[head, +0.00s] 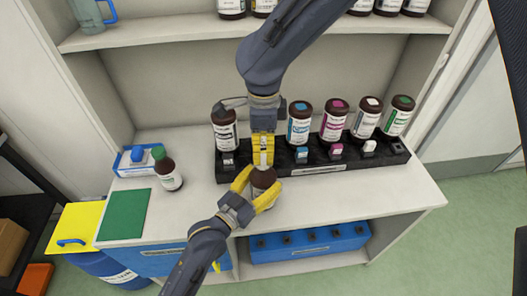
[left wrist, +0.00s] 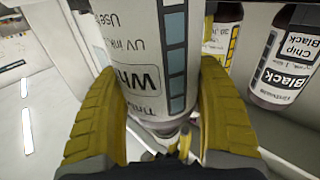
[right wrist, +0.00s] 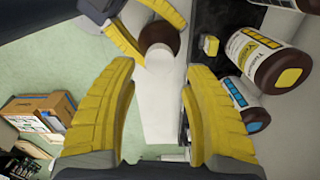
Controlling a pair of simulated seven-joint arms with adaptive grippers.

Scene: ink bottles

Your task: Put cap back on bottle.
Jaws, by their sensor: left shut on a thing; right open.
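A brown bottle (head: 264,179) with a white label is upright in my left gripper (head: 259,195), above the front of the counter. In the left wrist view its label (left wrist: 145,60) fills the space between both fingers, and the printing reads "White". A white cap (right wrist: 158,58) shows at the bottle's top in the right wrist view. I cannot tell whether it is fully seated. My right gripper (head: 263,150) points down just above the bottle top. Its fingers are open in the right wrist view (right wrist: 160,110), with the cap beyond them and apart from them.
A black rack (head: 310,162) behind holds several brown bottles, with small coloured caps along its front. The counter's right front is clear.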

